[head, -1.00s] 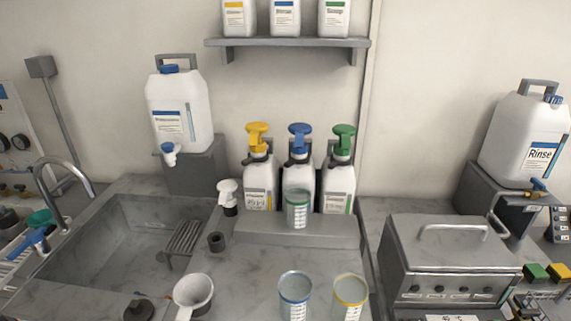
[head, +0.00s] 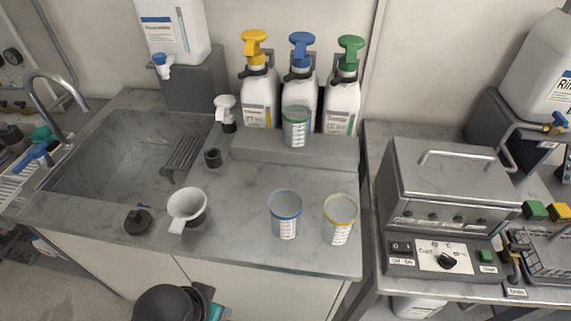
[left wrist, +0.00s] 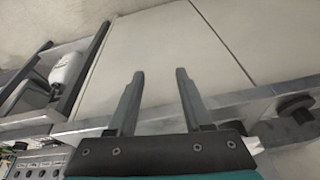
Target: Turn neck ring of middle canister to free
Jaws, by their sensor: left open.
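Three white pump canisters stand in a row on a grey ledge at the back of the counter in the head view. The middle canister (head: 296,93) has a blue pump head (head: 301,47) and a dark neck ring (head: 299,73). A clear cup with a green rim (head: 295,128) stands in front and hides its lower part. The yellow-headed canister (head: 257,98) is on its left and the green-headed canister (head: 341,103) on its right. My left gripper (left wrist: 158,75) is open and empty in the left wrist view, facing cabinet fronts, away from the canisters. My right gripper is not in view.
On the counter stand a blue-rimmed cup (head: 285,213), a yellow-rimmed cup (head: 340,220), a white funnel-like cup (head: 187,207) and a black cap (head: 138,221). A sink (head: 120,155) lies left, a grey heater box (head: 455,185) right. The counter's middle is mostly free.

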